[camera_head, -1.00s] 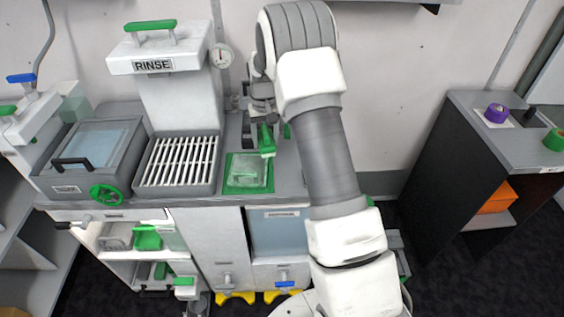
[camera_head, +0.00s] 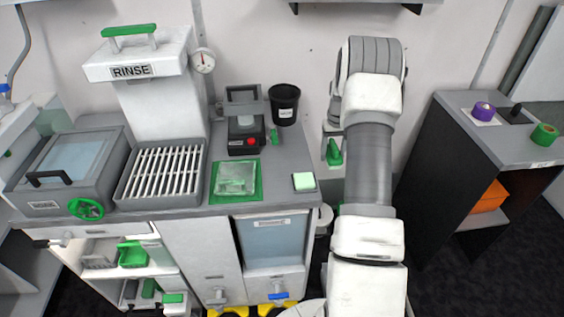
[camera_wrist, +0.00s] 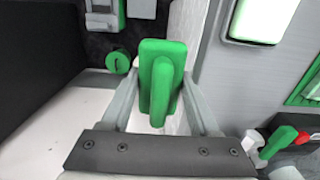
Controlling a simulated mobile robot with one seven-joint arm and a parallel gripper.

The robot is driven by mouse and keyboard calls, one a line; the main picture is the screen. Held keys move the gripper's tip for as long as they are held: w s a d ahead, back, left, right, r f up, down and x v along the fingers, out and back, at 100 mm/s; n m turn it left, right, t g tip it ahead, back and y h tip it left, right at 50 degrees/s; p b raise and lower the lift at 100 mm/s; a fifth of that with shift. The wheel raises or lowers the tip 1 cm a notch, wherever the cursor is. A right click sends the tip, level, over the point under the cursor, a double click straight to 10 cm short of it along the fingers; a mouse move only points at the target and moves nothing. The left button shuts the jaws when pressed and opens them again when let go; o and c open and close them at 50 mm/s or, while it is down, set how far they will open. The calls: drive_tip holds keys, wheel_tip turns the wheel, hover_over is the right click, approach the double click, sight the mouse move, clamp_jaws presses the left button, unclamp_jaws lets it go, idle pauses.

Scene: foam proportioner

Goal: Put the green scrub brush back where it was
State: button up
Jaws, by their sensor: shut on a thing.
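The green scrub brush (camera_head: 334,152) hangs from my gripper (camera_head: 333,132) just past the right end of the grey counter (camera_head: 285,158), in front of the wall. In the wrist view the brush (camera_wrist: 162,75) sits upright between the two fingers of my gripper (camera_wrist: 160,95), which is shut on it. Its green block and raised ridge face the camera; its underside is hidden. My forearm covers part of the space to the right of the brush in the head view.

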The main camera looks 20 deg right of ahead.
drive_tip(key=p, duration=0.1)
approach(282, 167)
wheel_tip(282, 167, down, 5)
drive_tip(key=shift+f, duration=0.5)
drive_tip(key=shift+f, duration=0.2)
drive_tip(key=o, duration=1.3)
drive_tip(key=shift+r, duration=0.1)
